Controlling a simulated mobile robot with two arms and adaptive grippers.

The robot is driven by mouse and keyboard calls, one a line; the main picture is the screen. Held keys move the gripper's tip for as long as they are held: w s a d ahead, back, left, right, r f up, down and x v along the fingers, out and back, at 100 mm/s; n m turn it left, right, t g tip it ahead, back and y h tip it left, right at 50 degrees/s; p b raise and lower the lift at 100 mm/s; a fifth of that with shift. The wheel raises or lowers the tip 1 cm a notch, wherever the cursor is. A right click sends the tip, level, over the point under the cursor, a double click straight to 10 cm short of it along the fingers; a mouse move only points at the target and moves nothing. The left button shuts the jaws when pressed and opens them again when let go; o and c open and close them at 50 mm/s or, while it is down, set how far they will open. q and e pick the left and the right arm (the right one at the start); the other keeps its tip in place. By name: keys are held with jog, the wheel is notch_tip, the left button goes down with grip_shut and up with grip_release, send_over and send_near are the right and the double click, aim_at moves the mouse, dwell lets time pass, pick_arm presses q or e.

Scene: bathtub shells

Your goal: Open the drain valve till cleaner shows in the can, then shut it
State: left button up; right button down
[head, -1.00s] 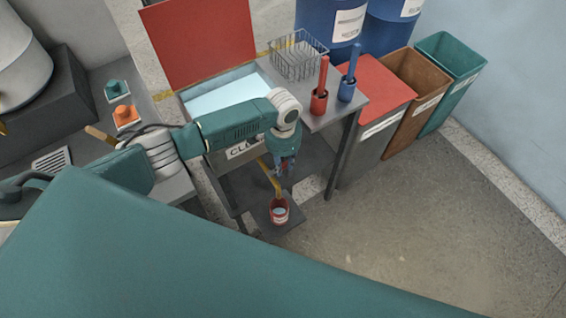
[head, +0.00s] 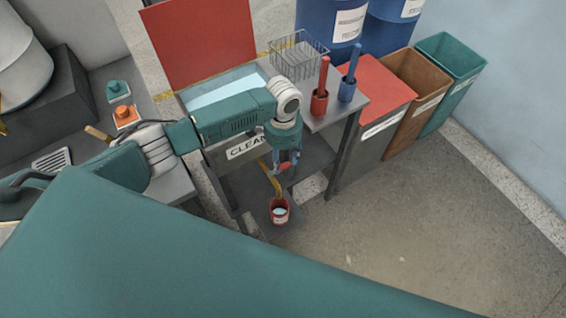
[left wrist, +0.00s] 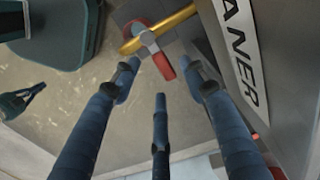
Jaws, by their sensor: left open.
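The cleaner tank (head: 222,158) has its red lid raised and pale blue liquid inside. A brass drain pipe (head: 268,172) slopes down from it toward a small red can (head: 279,217), which shows pale blue inside its rim. In the left wrist view the brass pipe (left wrist: 180,27) carries a red valve handle (left wrist: 163,66) on a grey hub. My left gripper (head: 286,166) is open at the handle, which also shows red between its fingers in the head view. In the wrist view its fingers (left wrist: 163,72) spread around the handle's near end; contact is unclear. My right gripper (left wrist: 22,101) is small at the left edge.
The can stands on a low shelf (head: 257,221) under the tank. A wire basket (head: 298,54) and red and blue holders (head: 320,101) stand on the bench right of the tank. Bins (head: 412,90) line the wall. The floor (head: 430,210) at right is clear.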

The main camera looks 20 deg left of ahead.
aim_at(283, 168)
pick_arm(q)
notch_tip(283, 168, up, 9)
jog(key=shift+f, duration=0.2)
dwell(0.5)
